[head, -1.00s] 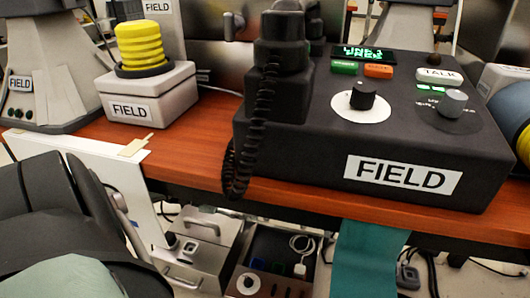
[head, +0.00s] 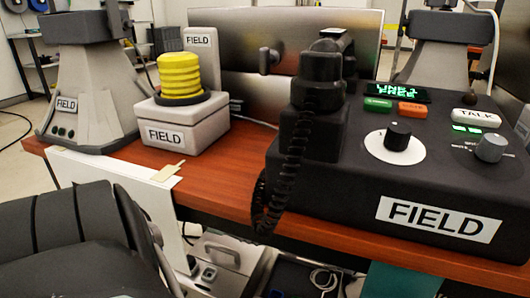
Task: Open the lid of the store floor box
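Below the desk, a grey metal floor box (head: 212,278) with a handle shows at the bottom edge of the head view, partly cut off. Beside it to the right is a dark open-topped container (head: 290,283) with a coiled white cable in it, also cut off. No "store" label is readable on either, so I cannot tell which is the store floor box. How the lid stands is not clear. Neither of my grippers is in view.
The reddish wooden desk (head: 222,190) holds a big black FIELD phone console (head: 345,195), a grey FIELD box (head: 170,138) with a yellow ribbed top, and a grey FIELD stand (head: 90,100). A white panel (head: 95,172) and dark padded shapes (head: 60,225) block the lower left.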

